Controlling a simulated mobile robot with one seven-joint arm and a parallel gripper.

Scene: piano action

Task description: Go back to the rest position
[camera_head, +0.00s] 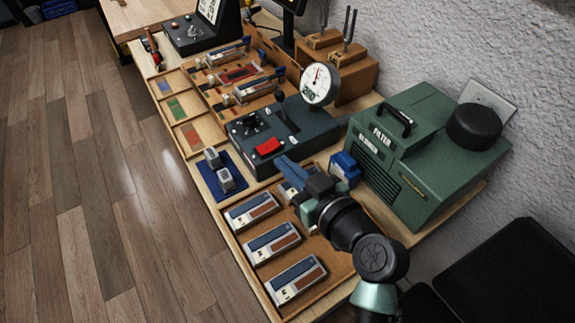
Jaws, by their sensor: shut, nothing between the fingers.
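My gripper (284,164) is at the end of my arm, which reaches in from the lower right. Its fingers are shut with nothing between them. It hangs over the back of a wooden tray (262,292) that holds several grey blocks with blue and brown tops, such as the near block (297,279). Part of one block (293,190) at the back of the tray is hidden behind my gripper. I cannot tell whether the gripper touches it.
A dark control box (290,127) with a red button and a round gauge (319,84) stands just beyond my gripper. A green filter box (428,150) stands at right, a small blue object (345,168) beside it. A blue mat (213,186) lies left. The floor (90,190) is clear.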

